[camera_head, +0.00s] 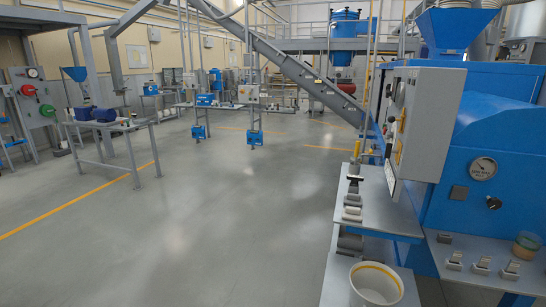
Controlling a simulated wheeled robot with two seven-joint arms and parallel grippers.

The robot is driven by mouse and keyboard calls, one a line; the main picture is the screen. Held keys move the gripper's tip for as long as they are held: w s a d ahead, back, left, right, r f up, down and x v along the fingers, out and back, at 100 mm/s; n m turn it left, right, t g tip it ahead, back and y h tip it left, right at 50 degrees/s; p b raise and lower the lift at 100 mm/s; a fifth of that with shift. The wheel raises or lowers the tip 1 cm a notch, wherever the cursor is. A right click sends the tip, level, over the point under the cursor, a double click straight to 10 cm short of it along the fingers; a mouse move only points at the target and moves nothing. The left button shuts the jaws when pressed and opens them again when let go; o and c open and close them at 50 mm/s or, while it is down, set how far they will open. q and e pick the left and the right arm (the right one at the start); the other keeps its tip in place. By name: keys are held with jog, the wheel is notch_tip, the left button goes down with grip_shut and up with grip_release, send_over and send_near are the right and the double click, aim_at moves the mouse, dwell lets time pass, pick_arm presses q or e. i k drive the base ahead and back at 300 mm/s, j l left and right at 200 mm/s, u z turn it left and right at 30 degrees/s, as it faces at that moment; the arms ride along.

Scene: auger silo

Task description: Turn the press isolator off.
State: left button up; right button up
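A large blue machine (500,130), which looks like the press, stands at the right. A grey box (432,115) is mounted on its left end. The box's front faces left and is seen almost edge-on, with small dark and yellow parts (400,150) on it. I cannot make out an isolator handle or its position there. A round white gauge (483,169) and a small dark knob (493,203) are on the blue side. Neither of my grippers shows.
A grey shelf (375,205) with small items stands below the box, with a white bucket (376,284) at its near end. A grey ledge (480,255) runs along the machine. A table (105,124) and wall panels are at the left. The middle floor (220,220) is clear.

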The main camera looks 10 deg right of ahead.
aim_at(388, 150)
jog(key=i+j+z, duration=0.15)
jog(key=z, duration=0.35)
jog(key=i+j+z, duration=0.25)
jog(key=z, duration=0.25)
jog(key=i+j+z, duration=0.2)
jog(key=z, duration=0.3)
jog(key=i+j+z, duration=0.1)
jog(key=j+z, duration=0.25)
jog(key=j, duration=0.6)
jog(key=j+z, duration=0.4)
jog(key=j, duration=0.5)
jog(key=i+j+z, duration=0.3)
jog(key=j, duration=0.35)
jog(key=i+j+z, duration=0.15)
jog(key=i+j, duration=0.15)
jog(key=i+j+z, duration=0.15)
jog(key=j, duration=0.25)
jog(key=i+j+z, duration=0.15)
jog(key=i+z, duration=0.3)
jog(key=i, duration=0.25)
